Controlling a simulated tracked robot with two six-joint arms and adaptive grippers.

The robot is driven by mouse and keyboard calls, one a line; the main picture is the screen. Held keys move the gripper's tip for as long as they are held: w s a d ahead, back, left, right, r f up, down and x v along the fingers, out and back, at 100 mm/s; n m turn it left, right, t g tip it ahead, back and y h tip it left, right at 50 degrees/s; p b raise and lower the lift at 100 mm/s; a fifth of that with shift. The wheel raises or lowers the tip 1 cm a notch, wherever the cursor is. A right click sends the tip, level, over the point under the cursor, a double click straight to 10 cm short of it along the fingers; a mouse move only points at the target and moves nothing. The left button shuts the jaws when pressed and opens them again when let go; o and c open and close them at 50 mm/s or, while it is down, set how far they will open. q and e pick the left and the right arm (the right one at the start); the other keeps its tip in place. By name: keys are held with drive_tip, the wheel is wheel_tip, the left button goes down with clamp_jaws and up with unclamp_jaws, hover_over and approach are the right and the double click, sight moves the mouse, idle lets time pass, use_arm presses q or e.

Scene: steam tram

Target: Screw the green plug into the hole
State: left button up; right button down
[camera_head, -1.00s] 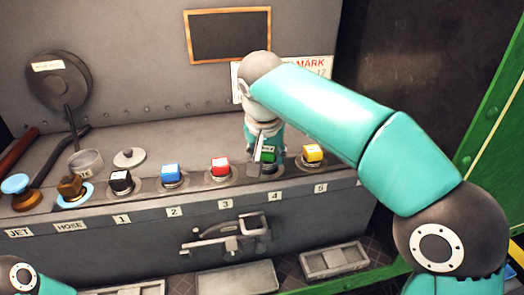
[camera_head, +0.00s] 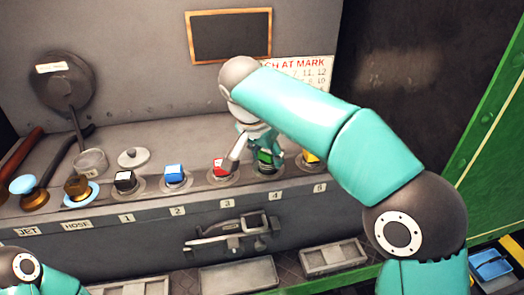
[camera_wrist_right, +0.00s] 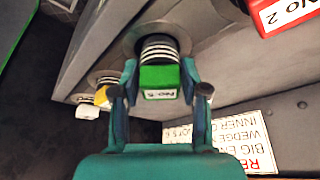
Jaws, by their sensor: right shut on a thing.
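The green plug (camera_head: 264,157) stands upright at the socket above label 4 in the head view. In the right wrist view the green plug (camera_wrist_right: 160,78) shows a label and a ribbed dark-and-light thread below its cap. The thread's lower end is at the round collar of the hole (camera_wrist_right: 133,40); how deep it sits is hidden. My right gripper (camera_head: 250,158) points down at the plug from above. In the wrist view the right gripper (camera_wrist_right: 160,90) has one finger on each side of the green cap, shut on it. My left gripper is out of view.
A red plug (camera_head: 219,167) and a yellow plug (camera_head: 311,156) stand close on either side. The blue plug (camera_head: 175,174) and black plug (camera_head: 125,180) are further left. A round lid (camera_head: 133,158) and a drawer handle (camera_head: 232,232) also show.

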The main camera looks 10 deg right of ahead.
idle(0.4)
drive_tip(key=shift+r+m+h+p, duration=0.15)
drive_tip(key=shift+m+h+p, duration=0.15)
drive_tip(key=shift+m+p, duration=0.45)
drive_tip(key=shift+m+g, duration=0.3)
drive_tip(key=shift+m, duration=0.25)
drive_tip(key=c, duration=0.5)
unclamp_jaws()
drive_tip(key=shift+o, duration=0.4)
drive_tip(key=shift+f, duration=0.2)
drive_tip(key=o, duration=0.4)
drive_tip(key=shift+r+p, duration=0.35)
drive_tip(key=shift+p, duration=0.1)
